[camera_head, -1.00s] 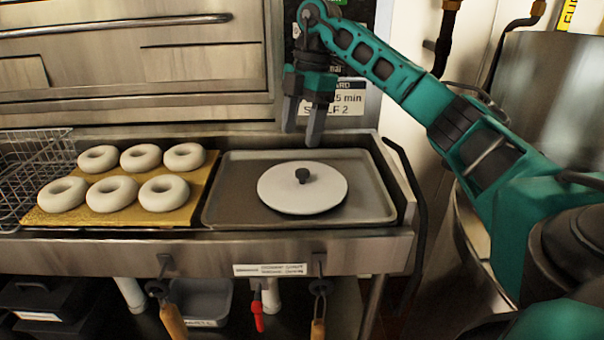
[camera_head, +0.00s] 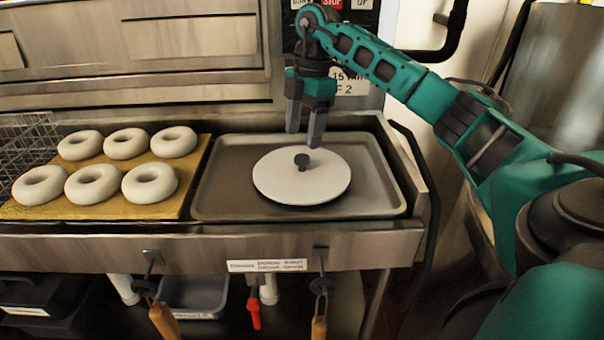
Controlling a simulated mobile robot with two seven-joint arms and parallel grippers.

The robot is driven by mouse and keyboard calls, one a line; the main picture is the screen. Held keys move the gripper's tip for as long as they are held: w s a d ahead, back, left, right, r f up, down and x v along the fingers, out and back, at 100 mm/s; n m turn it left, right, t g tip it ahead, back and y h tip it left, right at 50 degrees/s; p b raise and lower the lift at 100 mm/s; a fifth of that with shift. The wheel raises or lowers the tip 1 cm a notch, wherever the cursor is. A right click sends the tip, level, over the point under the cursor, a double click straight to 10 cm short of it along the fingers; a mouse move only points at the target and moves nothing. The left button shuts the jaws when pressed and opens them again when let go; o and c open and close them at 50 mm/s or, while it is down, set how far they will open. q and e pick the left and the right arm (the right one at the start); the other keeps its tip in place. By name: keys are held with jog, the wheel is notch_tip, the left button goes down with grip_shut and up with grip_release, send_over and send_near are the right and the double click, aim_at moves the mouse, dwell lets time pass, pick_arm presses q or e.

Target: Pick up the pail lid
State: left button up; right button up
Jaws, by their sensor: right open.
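My left gripper is not in view.
Left of the tray, several pale bagels (camera_head: 93,184) lie on a yellow-brown board (camera_head: 120,212). A wire basket (camera_head: 22,140) stands at the far left. A steel oven front (camera_head: 130,50) rises behind. Wooden-handled tools (camera_head: 164,318) hang below the counter's front edge.

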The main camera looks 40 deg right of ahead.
aim_at(302, 157)
jog(key=f, duration=0.4)
jog(key=shift+s+a+b, duration=0.25)
jog(key=shift+s+b, duration=0.05)
jog(key=shift+a+f, duration=0.1)
jog(key=shift+f, duration=0.4)
jog(key=shift+c, duration=0.3)
grip_shut()
